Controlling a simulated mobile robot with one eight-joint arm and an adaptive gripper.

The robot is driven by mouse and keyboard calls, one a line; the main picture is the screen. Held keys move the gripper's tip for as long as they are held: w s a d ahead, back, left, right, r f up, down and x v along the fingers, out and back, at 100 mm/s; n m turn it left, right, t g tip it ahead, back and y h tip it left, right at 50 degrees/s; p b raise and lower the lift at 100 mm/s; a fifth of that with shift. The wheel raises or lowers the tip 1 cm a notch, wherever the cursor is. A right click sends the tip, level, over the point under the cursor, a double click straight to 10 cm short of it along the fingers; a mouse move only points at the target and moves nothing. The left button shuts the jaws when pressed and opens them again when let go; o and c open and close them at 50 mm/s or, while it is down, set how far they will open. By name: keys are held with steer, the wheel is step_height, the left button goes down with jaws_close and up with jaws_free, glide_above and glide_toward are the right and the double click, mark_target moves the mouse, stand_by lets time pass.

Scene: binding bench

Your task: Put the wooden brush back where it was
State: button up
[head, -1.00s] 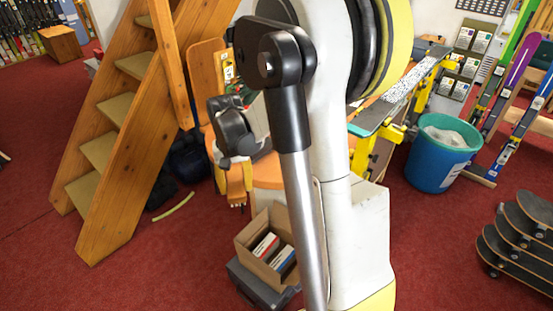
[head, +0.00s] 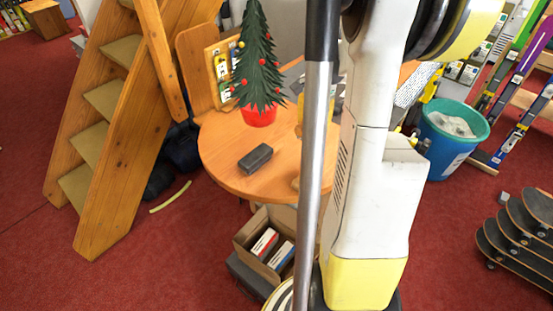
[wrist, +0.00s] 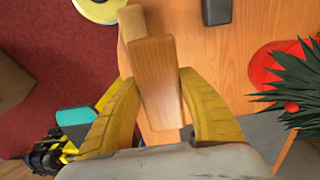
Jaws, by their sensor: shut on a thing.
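The wooden brush (wrist: 158,75) is a pale brown wooden piece, held lengthwise between the yellow fingers of my gripper (wrist: 160,88) in the wrist view. The fingers are shut on its two sides. The brush is over or near the edge of the round wooden table (wrist: 245,30). I cannot tell whether it touches the tabletop. In the head view my arm hides most of the gripper and brush. The round table (head: 222,172) also shows there, left of my arm.
A dark grey block (head: 255,158) lies on the table. A small Christmas tree (head: 257,65) in a red pot (head: 258,117) stands behind it. A cardboard box (head: 250,235) is on the floor below, and wooden stairs (head: 120,120) rise at left. The table's front left is bare.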

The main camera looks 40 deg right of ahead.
steer(key=f, duration=0.1)
steer(key=f+b, duration=0.1)
steer(key=shift+w+d+f, duration=0.25)
steer(key=shift+f, duration=0.05)
steer(key=shift+a+f, duration=0.1)
steer(key=shift+f, duration=0.3)
steer(key=b, duration=0.3)
glide_above(277, 175)
step_height(277, 175, down, 7)
steer(key=shift+f, duration=0.1)
steer(key=shift+f+b, duration=0.6)
steer(key=shift+f, duration=1.35)
steer(key=shift+f, duration=0.15)
steer(key=o, duration=1.1)
steer(key=shift+c, duration=0.2)
